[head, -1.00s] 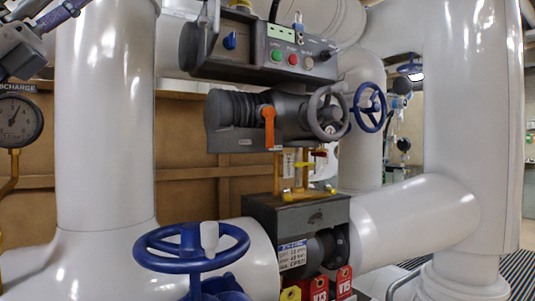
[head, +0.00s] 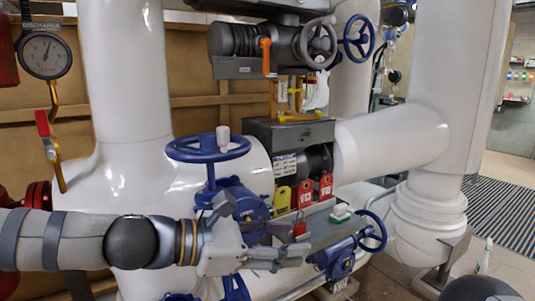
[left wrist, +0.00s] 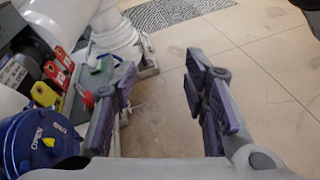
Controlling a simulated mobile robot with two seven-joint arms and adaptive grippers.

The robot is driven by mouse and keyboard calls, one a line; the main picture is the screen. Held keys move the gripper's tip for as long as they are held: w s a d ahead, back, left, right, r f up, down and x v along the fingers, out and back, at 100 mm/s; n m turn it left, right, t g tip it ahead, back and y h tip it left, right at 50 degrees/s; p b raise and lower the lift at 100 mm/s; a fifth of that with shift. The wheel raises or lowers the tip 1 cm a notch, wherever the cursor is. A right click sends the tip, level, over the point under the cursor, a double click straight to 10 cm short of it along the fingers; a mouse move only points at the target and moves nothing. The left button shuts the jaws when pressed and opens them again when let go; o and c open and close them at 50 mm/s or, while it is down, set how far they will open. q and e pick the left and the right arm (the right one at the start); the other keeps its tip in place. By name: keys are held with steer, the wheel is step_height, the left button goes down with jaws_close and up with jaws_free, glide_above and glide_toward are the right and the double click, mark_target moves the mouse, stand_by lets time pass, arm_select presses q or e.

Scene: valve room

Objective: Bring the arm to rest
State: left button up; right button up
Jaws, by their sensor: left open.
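My left arm comes in low from the left in the head view. Its gripper (head: 262,232) is in front of the blue valve body and the small grey shelf. In the left wrist view the two purple-grey fingers of the left gripper (left wrist: 160,112) stand wide apart with only pale floor between them. Nothing is held. My right gripper does not show.
The blue handwheel (head: 208,147) stands just above my left gripper. Yellow and red tags (head: 306,192) hang behind the grey shelf (head: 345,232), which bears a red padlock (head: 300,231). Tiled floor (left wrist: 250,60) is open at right in the wrist view.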

arm_select(q)
steer(key=s+a+f+m+g+y, duration=0.1)
steer(key=s+f+m+g+y, duration=0.25)
steer(key=s+f, duration=0.85)
steer(key=s+a+f+m+g+y, duration=0.3)
steer(key=s+f, duration=0.5)
steer(key=f, duration=0.7)
steer(key=s+a+f+m+g+y, duration=0.1)
steer(key=s+a+f+m+y, duration=0.2)
steer(key=s+a+m, duration=0.3)
steer(key=s+a+f+m+y+p, duration=0.1)
steer(key=s+a+f+m+y, duration=0.3)
steer(key=s+a, duration=1)
steer(key=s+f+m, duration=0.1)
steer(key=s+m, duration=0.1)
steer(key=shift+a+m+g+p, duration=0.3)
steer(key=shift+a+m+g, duration=0.05)
steer(key=shift+a, duration=0.05)
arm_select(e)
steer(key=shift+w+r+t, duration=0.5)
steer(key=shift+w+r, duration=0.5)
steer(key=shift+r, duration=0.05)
